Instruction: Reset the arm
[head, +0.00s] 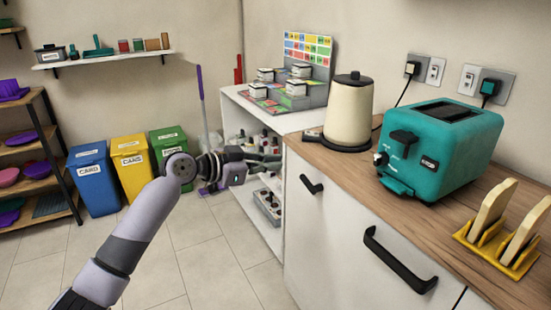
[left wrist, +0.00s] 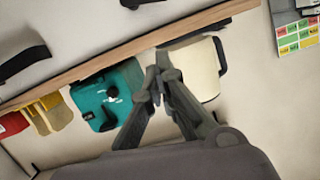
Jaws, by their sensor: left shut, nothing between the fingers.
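My left arm (head: 137,235) comes in from the lower left in the head view. Its gripper (head: 275,160) points right, in front of the white shelf unit and left of the counter. The left wrist view shows the same gripper (left wrist: 157,85) from behind, with its fingertips together and nothing between them. That view is tilted, with the counter edge across its top. My right gripper is not in view.
A wooden counter (head: 345,167) holds a cream kettle (head: 349,112), a teal toaster (head: 455,150) and a yellow rack (head: 490,245) with bread slices. Blue (head: 93,180), yellow and green bins stand at the back left. The tiled floor (head: 215,270) is clear.

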